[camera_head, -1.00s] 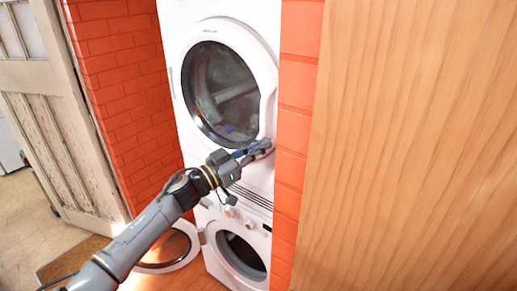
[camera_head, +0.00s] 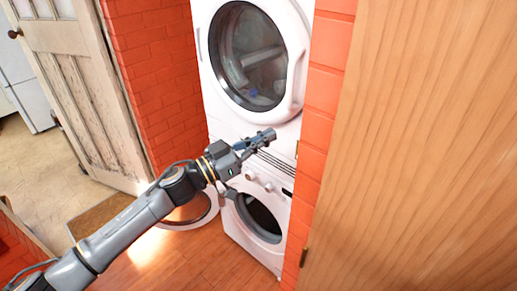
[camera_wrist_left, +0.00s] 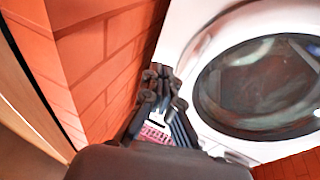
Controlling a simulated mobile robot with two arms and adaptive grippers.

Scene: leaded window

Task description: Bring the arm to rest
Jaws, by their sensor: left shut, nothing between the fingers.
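My left arm (camera_head: 130,225) comes in from the lower left of the head view. Its gripper (camera_head: 268,136) is shut and empty, in front of the stacked white machines near the strip between the upper and lower one. In the left wrist view the gripper's dark fingers (camera_wrist_left: 163,90) are together, with a white machine's round door to their right and brick to their left. I cannot tell from the views whether the fingertips touch the machine. My right gripper is not in view.
The upper machine (camera_head: 300,100) has its round door shut. The lower machine (camera_head: 238,235) has its round door (camera_head: 210,212) swung open to the left. Brick walls (camera_head: 150,80) flank the stack. A wooden panel (camera_head: 430,150) fills the right. A worn white door (camera_head: 90,100) stands at left.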

